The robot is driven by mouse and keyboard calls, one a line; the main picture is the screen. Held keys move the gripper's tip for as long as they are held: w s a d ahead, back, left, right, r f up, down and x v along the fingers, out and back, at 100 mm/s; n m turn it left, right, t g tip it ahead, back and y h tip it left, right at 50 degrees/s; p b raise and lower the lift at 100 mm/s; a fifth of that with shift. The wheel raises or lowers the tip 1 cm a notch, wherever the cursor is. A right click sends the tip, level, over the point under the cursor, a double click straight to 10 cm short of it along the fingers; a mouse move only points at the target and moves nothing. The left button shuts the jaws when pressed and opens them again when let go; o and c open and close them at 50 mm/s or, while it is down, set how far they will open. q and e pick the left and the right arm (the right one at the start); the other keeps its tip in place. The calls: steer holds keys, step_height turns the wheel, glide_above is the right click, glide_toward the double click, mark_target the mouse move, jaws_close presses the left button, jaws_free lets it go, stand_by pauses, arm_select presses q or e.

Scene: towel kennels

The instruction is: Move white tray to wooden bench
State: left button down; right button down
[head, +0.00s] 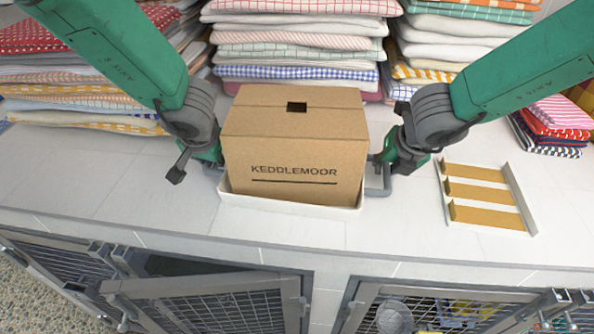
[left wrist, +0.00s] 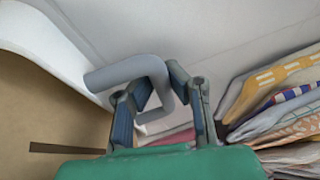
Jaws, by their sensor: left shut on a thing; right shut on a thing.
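The white tray (head: 290,204) stands on the tiled counter with a cardboard box (head: 295,150) marked KEDDLEMOOR in it. My left gripper (head: 213,160) is at the tray's left end. In the left wrist view its fingers (left wrist: 167,105) are shut on the grey handle (left wrist: 125,72), beside the tray's white rim (left wrist: 45,35). My right gripper (head: 377,168) is shut on the grey handle at the tray's right end.
Stacks of folded towels (head: 300,50) line the back of the counter, close behind the box. More towels (head: 560,120) lie at the right. Counter is bare left of the tray and between tray and slatted frame. Wire kennel doors (head: 215,300) are below the front edge.

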arm_select(q)
steer(key=shift+r, duration=0.15)
arm_select(e)
steer(key=shift+w+r, duration=0.1)
steer(key=shift+r, duration=0.1)
